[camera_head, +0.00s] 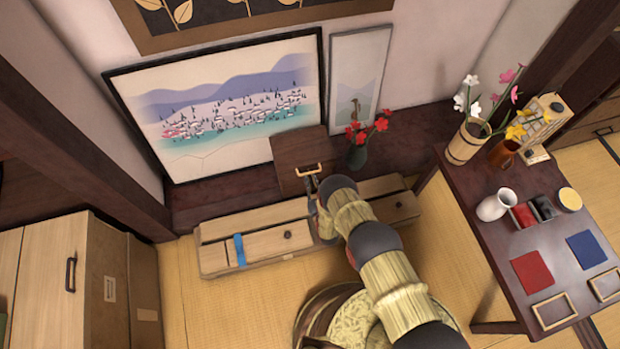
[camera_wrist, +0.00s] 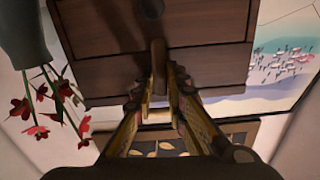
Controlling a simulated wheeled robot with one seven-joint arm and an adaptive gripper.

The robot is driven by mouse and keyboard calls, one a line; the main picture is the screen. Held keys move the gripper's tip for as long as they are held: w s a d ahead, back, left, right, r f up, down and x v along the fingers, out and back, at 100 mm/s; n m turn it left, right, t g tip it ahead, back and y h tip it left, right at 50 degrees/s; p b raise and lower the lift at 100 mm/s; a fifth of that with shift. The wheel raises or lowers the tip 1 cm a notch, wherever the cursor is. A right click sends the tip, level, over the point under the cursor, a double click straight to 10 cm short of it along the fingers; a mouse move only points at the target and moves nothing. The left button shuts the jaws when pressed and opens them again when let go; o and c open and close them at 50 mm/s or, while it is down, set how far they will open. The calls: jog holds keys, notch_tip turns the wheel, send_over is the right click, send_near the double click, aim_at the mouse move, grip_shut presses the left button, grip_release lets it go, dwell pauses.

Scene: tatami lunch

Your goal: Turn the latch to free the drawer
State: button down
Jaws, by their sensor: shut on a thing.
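A small dark-brown wooden cabinet (camera_head: 290,152) stands against the wall. It fills the top of the wrist view (camera_wrist: 100,45). A narrow brown wooden latch (camera_wrist: 158,52) stands upright in the wrist view, across the seam between two front panels. My gripper (camera_wrist: 159,92) has its two fingers closed on the end of the latch. In the head view my gripper (camera_head: 312,187) is at the cabinet's front, low, and the latch cannot be made out there.
A dark vase with red flowers (camera_head: 358,155) stands close on the cabinet's right. A low pale wooden chest (camera_head: 255,240) with a blue strap lies in front. Framed pictures (camera_head: 220,105) lean behind. A dark table (camera_head: 510,235) with several items stands at right.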

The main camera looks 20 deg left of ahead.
jog(key=m, duration=0.4)
jog(key=shift+w+d, duration=0.15)
jog(key=shift+w+d+f+m, duration=0.1)
jog(key=shift+f+m, duration=0.1)
jog(key=shift+m, duration=2)
jog(key=shift+d+f+m, duration=0.1)
jog(key=shift+f+m, duration=0.1)
jog(key=shift+m, duration=2)
jog(key=shift+w+d+f+m, duration=0.1)
jog(key=shift+f+m, duration=0.1)
jog(key=shift+m, duration=2)
jog(key=c, duration=1.8)
grip_release()
jog(key=shift+s, duration=0.1)
